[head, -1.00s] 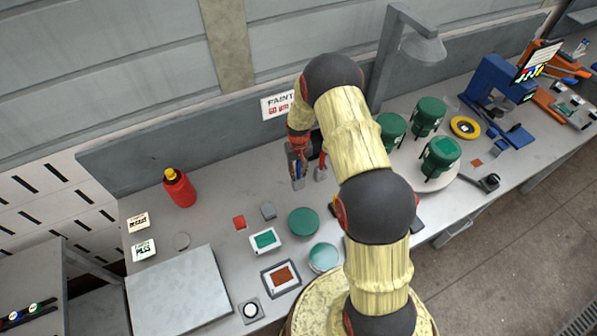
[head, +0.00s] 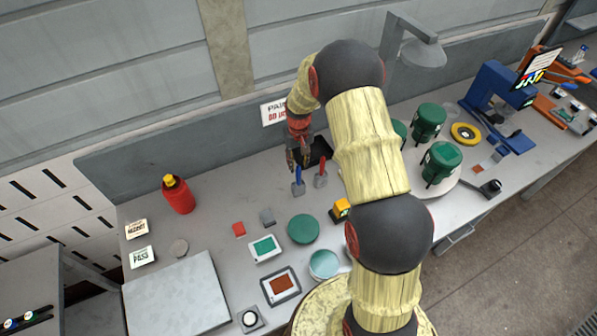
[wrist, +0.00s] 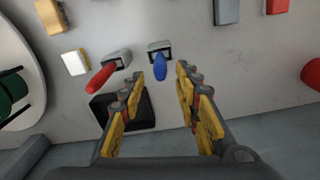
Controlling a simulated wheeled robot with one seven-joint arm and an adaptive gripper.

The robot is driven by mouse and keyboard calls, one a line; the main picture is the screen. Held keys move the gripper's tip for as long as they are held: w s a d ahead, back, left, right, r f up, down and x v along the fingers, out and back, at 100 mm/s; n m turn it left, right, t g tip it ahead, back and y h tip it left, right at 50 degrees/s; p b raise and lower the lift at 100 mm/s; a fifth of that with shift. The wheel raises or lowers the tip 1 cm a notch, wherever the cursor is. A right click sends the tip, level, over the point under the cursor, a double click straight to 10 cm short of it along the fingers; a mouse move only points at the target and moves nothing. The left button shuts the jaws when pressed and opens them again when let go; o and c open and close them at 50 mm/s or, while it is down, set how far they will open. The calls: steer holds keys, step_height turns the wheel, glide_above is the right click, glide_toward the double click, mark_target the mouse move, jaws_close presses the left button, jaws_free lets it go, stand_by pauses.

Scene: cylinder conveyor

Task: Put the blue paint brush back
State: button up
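The blue paint brush (head: 298,176) stands handle up in a small grey holder (head: 298,189) on the bench. Its blue handle also shows in the wrist view (wrist: 160,67), in front of the holder's dark opening. My gripper (head: 298,162) is just above the blue handle in the head view. In the wrist view its two yellow-padded fingers are spread apart, with the handle appearing between the fingertips and a gap on each side. I see nothing held. The brush's lower end is hidden in the holder.
A red brush (wrist: 101,78) stands in a second grey holder (head: 320,181) close on the right in the head view. A black tray (head: 318,151) lies behind. The bench's back wall and sign (head: 273,113) are near my gripper. Green cans (head: 441,161) stand at right.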

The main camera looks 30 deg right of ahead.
steer(key=shift+r, duration=0.9)
steer(key=s+a+r+t, duration=0.15)
steer(key=s+r, duration=0.25)
steer(key=r, duration=0.4)
steer(key=s+a+r, duration=0.3)
steer(key=r, duration=0.6)
steer(key=s+a+r+t, duration=0.1)
steer(key=s+a+r, duration=0.25)
steer(key=r, duration=0.45)
steer(key=s+a+r+n+t, duration=0.1)
steer(key=s+r, duration=0.3)
steer(key=s, duration=0.6)
steer(key=s+a+r+t, duration=0.2)
steer(key=s+a+r, duration=0.1)
steer(key=s, duration=0.7)
steer(key=shift+s+a+r+n, duration=0.2)
steer(key=shift+s+r+n, duration=0.2)
steer(key=shift+r, duration=0.25)
steer(key=shift+s, duration=0.1)
